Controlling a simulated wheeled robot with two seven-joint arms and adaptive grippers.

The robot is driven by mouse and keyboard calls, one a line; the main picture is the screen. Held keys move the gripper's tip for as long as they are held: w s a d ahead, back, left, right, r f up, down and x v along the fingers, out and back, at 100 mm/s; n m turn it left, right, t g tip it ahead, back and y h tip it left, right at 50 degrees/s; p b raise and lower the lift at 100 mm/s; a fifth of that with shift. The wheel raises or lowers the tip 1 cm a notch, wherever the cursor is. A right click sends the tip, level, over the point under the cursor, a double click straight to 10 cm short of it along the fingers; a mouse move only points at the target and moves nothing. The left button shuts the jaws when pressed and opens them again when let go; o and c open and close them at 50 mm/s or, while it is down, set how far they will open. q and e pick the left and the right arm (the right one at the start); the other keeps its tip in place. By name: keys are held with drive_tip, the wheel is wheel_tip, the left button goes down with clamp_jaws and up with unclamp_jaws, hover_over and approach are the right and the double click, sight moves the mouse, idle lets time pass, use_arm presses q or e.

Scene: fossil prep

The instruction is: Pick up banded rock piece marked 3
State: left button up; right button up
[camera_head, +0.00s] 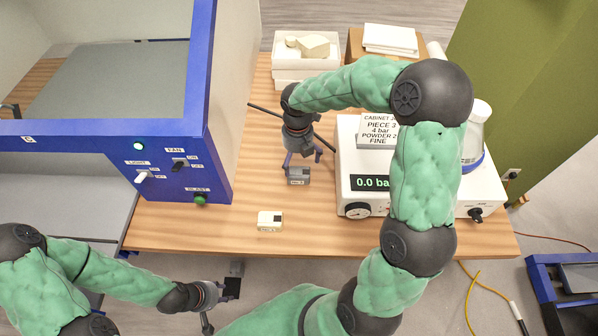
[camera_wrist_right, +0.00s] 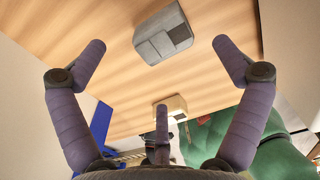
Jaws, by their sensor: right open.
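A small grey block (camera_head: 298,174) lies on the wooden table, with a small label on its near side that is too small to read. It looks like the banded rock piece. In the right wrist view the grey block (camera_wrist_right: 163,36) shows lighter and darker grey parts and a dark patch, beyond the spread fingers. My right gripper (camera_head: 303,154) is open and empty, just behind and above the block, not visibly touching it. My left gripper (camera_head: 221,300) is in front of the table's front edge, its fingers apart, with nothing seen in it.
A cream block (camera_head: 270,221) with a dark patch lies nearer the table's front edge. A white machine (camera_head: 350,185) with a display and a card reading "PIECE 3" stands to the right. A blue-framed cabinet (camera_head: 180,170) stands left. White trays (camera_head: 290,75) stand behind.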

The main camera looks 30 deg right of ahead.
sight(299, 172)
wheel_tip(299, 172, down, 3)
drive_tip(key=shift+r, duration=0.2)
drive_tip(key=shift+s+f+b, duration=0.2)
drive_tip(key=shift+f+b, duration=0.85)
drive_tip(key=shift+f, duration=1.55)
drive_tip(key=c, duration=1.8)
